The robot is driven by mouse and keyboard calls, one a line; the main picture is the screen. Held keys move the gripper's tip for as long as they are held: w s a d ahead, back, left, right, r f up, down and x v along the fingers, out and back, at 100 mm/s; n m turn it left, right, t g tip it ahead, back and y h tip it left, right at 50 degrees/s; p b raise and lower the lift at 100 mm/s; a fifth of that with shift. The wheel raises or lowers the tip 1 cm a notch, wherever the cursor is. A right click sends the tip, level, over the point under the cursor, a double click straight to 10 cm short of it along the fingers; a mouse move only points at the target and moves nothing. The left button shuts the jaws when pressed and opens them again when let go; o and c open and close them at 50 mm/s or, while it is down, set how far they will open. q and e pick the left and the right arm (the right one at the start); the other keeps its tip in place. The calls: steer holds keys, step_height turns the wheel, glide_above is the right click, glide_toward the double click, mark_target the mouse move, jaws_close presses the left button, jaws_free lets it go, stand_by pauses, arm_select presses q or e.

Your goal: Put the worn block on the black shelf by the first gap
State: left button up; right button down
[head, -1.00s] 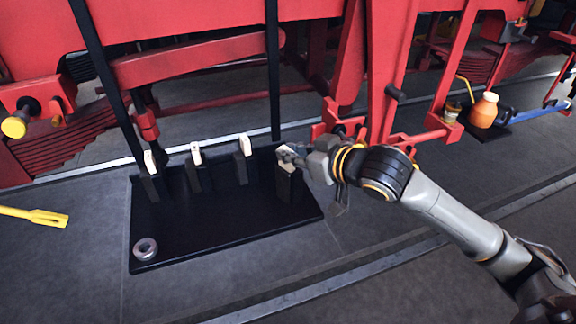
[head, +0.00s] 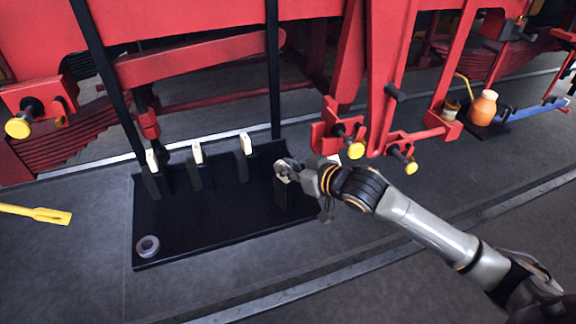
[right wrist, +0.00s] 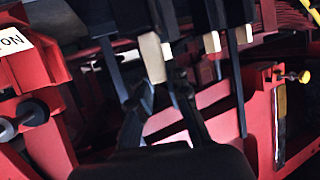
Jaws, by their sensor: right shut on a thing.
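The black shelf (head: 215,225) lies on the floor below the red frame. Three pale blocks stand in dark upright holders along its back: a left one (head: 152,160), a middle one (head: 197,153) and a right one (head: 245,144). My right gripper (head: 283,170) is at the shelf's right end, above another dark holder (head: 292,200). It is shut on a dull pale block (right wrist: 152,57), which shows at its fingertips in the right wrist view; in the head view the gripper mostly hides it. I cannot tell whether the block touches the holder. My left gripper is out of view.
A grey ring (head: 147,247) lies at the shelf's front left corner. A yellow tool (head: 40,214) is on the floor at left. Red beams and yellow-ended pins (head: 356,150) stand close behind my right gripper. An orange jar (head: 483,108) is farther right. The floor in front is clear.

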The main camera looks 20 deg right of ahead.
steer(key=c, duration=1.3)
jaws_free()
steer(key=shift+f, duration=0.1)
steer(key=b+v, duration=0.2)
steer(key=v, duration=1)
steer(key=shift+r, duration=0.25)
steer(key=shift+a, duration=0.1)
